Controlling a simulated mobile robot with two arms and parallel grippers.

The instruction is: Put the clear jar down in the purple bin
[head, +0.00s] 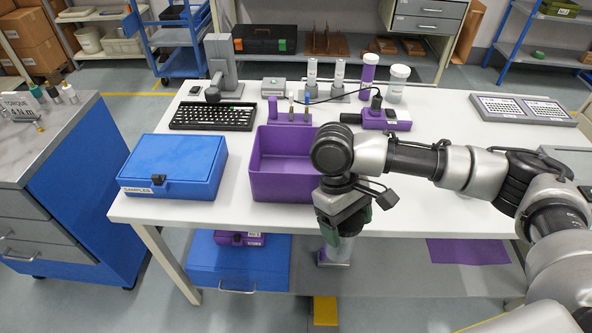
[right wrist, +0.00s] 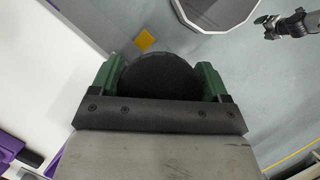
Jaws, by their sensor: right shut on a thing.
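My right gripper (head: 343,222) points down in front of the table's near edge, by the right side of the purple bin (head: 268,188). In the right wrist view, the jar's round dark top (right wrist: 162,78) sits between the green fingers of the gripper (right wrist: 160,80). The fingers and wrist hide part of the jar. The bin is open at the top and stands at the table's front edge. My wrist covers its right end. My left gripper is out of view.
A blue samples case (head: 173,165) stands left of the bin. A purple rack (head: 289,112) is behind it, and a purple device (head: 386,120) lies behind my arm. A lower shelf (head: 390,275) runs under the table (head: 480,120). The table's right middle looks clear.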

